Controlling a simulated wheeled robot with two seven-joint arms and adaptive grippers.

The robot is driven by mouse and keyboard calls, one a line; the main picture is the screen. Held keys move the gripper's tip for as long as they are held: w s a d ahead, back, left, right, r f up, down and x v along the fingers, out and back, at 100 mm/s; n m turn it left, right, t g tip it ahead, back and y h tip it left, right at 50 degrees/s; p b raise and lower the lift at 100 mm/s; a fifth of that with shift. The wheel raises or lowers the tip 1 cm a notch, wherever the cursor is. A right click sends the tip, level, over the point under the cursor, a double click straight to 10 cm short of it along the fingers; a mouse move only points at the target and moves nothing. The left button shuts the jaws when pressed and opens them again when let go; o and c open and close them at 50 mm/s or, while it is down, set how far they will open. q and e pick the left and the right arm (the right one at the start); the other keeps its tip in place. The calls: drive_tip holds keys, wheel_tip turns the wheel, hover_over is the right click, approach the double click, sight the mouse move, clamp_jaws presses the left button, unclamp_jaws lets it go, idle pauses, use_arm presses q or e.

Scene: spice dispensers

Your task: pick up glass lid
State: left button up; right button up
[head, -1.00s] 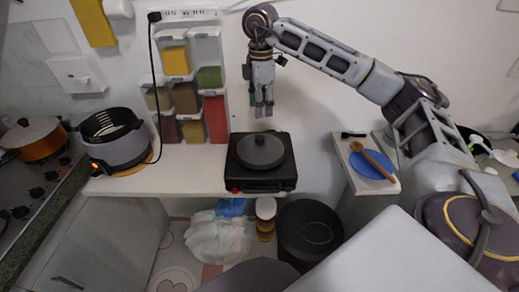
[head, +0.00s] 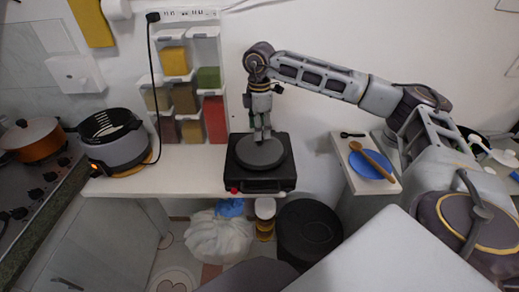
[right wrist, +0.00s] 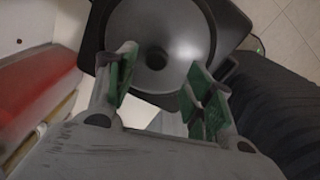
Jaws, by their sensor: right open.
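The lid is a dark grey round disc (head: 262,158) on the black hot plate (head: 258,183); it does not look like clear glass. I cannot tell if the fingertips touch the lid (right wrist: 182,28). My left gripper is not in view.
Spice dispensers (head: 185,97) hang on the wall left of my right gripper. A grey cooker (head: 115,143) stands at the counter's left. A blue plate with a wooden spoon (head: 373,159) lies on the right-hand shelf. The counter between cooker and hot plate is clear.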

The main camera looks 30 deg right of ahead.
drive_tip(key=shift+f, duration=0.7)
drive_tip(key=f, duration=0.2)
drive_tip(key=shift+w+d+f+p, duration=0.15)
drive_tip(key=shift+w+f+p, duration=0.05)
drive_tip(key=shift+f+p, duration=0.2)
drive_tip(key=shift+f, duration=0.5)
drive_tip(key=shift+c, duration=1.4)
drive_tip(key=c, duration=0.5)
clamp_jaws()
drive_tip(key=shift+r, duration=0.1)
wheel_tip(320, 180, up, 8)
drive_tip(key=shift+b, duration=0.35)
drive_tip(key=shift+r, duration=0.7)
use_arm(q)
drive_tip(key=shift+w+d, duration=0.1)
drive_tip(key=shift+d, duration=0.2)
use_arm(e)
drive_tip(key=shift+r, duration=0.15)
